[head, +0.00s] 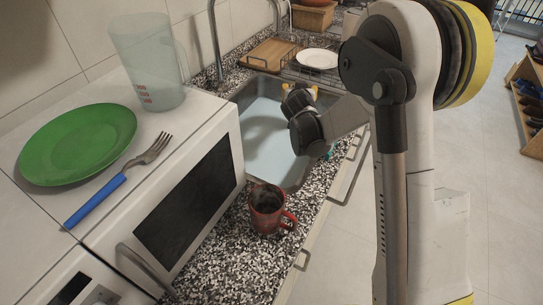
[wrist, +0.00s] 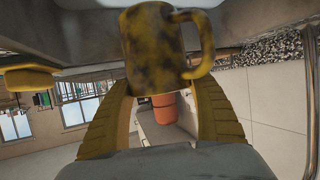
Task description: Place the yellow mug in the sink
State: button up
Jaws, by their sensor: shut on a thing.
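The yellow mug (wrist: 150,48), blotched with dark marks, is between my gripper's yellow fingers (wrist: 156,88) in the wrist view, its handle to the right. My gripper is shut on it. In the head view my wrist hangs over the right side of the steel sink (head: 262,150), which has a pale basin. Small yellow patches (head: 314,90) show there beyond my dark wrist joints; I cannot tell whether they are mug or finger. My arm hides part of the sink's right side.
A red mug (head: 266,212) stands on the speckled counter (head: 235,255) before the sink. A microwave (head: 190,200) is at left, with a green plate (head: 80,142), a blue-handled fork (head: 95,200) and a clear jug (head: 148,65) on top. A faucet (head: 215,45) and dish rack with a white plate (head: 318,58) are behind.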

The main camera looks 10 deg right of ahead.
notch_tip(320, 180, down, 11)
jog(key=b, duration=0.4)
jog(key=shift+b, duration=0.35)
jog(key=shift+f, duration=0.55)
jog(key=o, duration=1.4)
jog(key=shift+r, duration=0.1)
